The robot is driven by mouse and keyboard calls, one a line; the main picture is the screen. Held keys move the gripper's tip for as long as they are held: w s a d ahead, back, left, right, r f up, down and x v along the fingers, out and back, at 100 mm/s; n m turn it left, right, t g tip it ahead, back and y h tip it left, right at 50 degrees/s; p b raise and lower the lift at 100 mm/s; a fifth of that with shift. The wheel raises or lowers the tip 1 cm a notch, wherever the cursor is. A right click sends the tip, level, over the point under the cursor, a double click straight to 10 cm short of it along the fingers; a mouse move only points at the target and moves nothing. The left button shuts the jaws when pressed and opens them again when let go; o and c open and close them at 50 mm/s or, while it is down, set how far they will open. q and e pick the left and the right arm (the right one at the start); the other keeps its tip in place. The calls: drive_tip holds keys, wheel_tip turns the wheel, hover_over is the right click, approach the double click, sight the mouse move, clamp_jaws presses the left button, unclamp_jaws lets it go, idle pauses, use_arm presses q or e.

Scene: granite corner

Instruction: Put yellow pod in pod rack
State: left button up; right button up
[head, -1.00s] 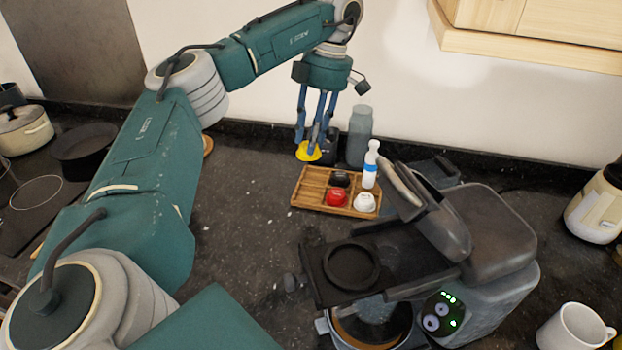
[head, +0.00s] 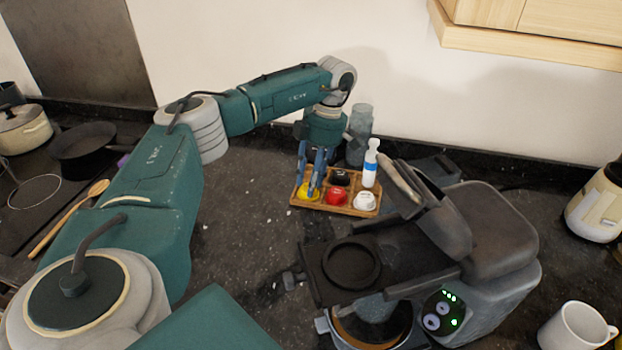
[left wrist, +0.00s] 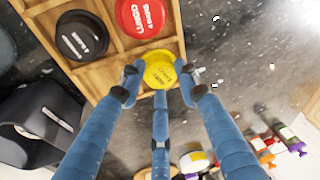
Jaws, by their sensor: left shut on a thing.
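The yellow pod (head: 309,194) is at the front left compartment of the wooden pod rack (head: 347,209). My left gripper (head: 310,185) is shut on it, with its fingers reaching down around it. In the left wrist view the yellow pod (left wrist: 160,68) sits between the fingertips of my left gripper (left wrist: 160,82), at the rack's corner (left wrist: 125,62). Whether it rests on the compartment floor I cannot tell. A red pod (head: 337,195), a white pod (head: 364,201) and a black pod (head: 341,178) are in other compartments. My right gripper is not in view.
A white and blue bottle (head: 371,163) stands at the rack's back right. A grey canister (head: 360,134) is behind the rack. The coffee machine (head: 470,235) stands close on the right. The counter left of the rack is clear.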

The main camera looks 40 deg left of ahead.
use_arm(q)
drive_tip(key=o, duration=0.9)
drive_tip(key=shift+o, duration=0.2)
drive_tip(key=shift+r, duration=0.1)
drive_tip(key=v, duration=1.1)
drive_tip(key=shift+w+r+b, duration=0.2)
drive_tip(key=shift+r+b, duration=0.2)
